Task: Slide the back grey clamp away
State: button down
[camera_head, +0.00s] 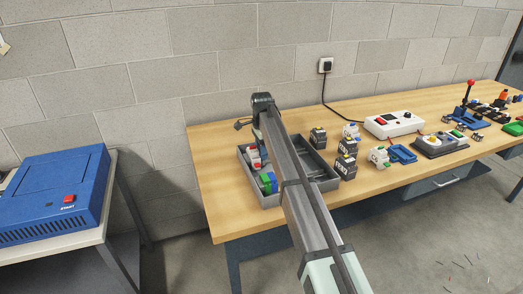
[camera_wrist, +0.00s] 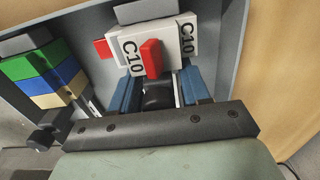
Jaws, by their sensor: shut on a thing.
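In the wrist view the two blue fingers of my gripper (camera_wrist: 160,88) stand on either side of a dark grey piece (camera_wrist: 157,95), which looks like a grey clamp in shadow; its outline is partly hidden. White modules marked C10 (camera_wrist: 131,62) with red levers lie just beyond the fingertips. A lighter grey block (camera_wrist: 143,11) sits at their far side. Another grey block (camera_wrist: 26,41) sits beyond a green, blue and beige stack (camera_wrist: 42,70) at left.
The grey tray (camera_head: 244,169) stands on the wooden table (camera_head: 221,206); its wall is close around the blocks. Black boxes (camera_head: 346,163), a white box (camera_head: 395,124) and other devices stand to the right. A blue START machine (camera_head: 62,195) is at left.

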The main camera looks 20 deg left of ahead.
jog(key=shift+d, duration=0.1)
jog(key=w+d, duration=1.1)
jog(key=shift+w+d, duration=0.1)
jog(key=shift+w, duration=0.1)
jog(key=c, duration=0.5)
grip_release()
notch_tip(320, 180, up, 14)
jog(key=shift+f, duration=0.1)
dwell(0.3)
